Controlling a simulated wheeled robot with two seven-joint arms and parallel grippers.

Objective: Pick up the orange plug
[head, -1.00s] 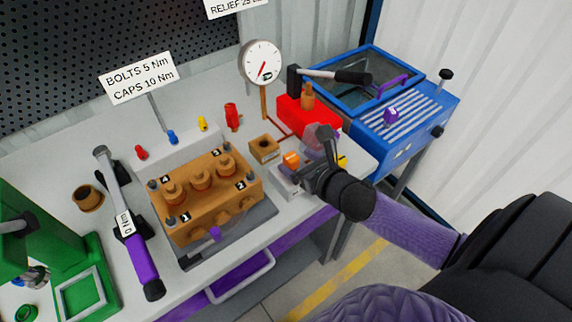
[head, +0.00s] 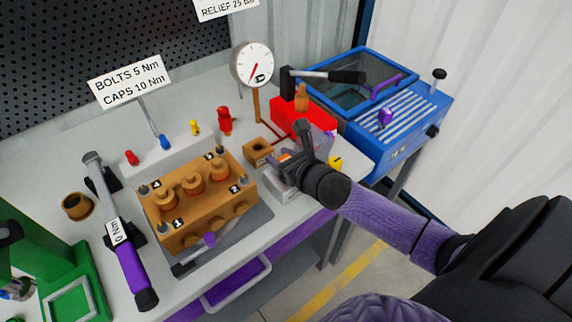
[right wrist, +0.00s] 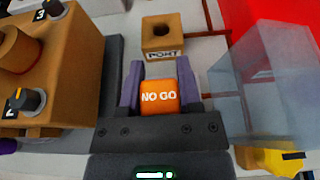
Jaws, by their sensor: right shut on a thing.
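The orange plug (right wrist: 158,97), marked NO GO, sits between the two purple fingers of my right gripper (right wrist: 160,78) in the right wrist view. The fingers are shut on its sides. In the head view my right gripper (head: 291,160) is at the right part of the bench, and only a little of the plug shows there. I cannot tell whether the plug is clear of the grey block below it. My left gripper is not in view.
The brown pump block (head: 195,212) is left of my right gripper. A brown block marked PORT (right wrist: 161,38) stands just beyond the plug. A translucent grey piece (right wrist: 280,100) is close on the right, near a red box (head: 318,122). A blue machine (head: 400,130) stands farther right.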

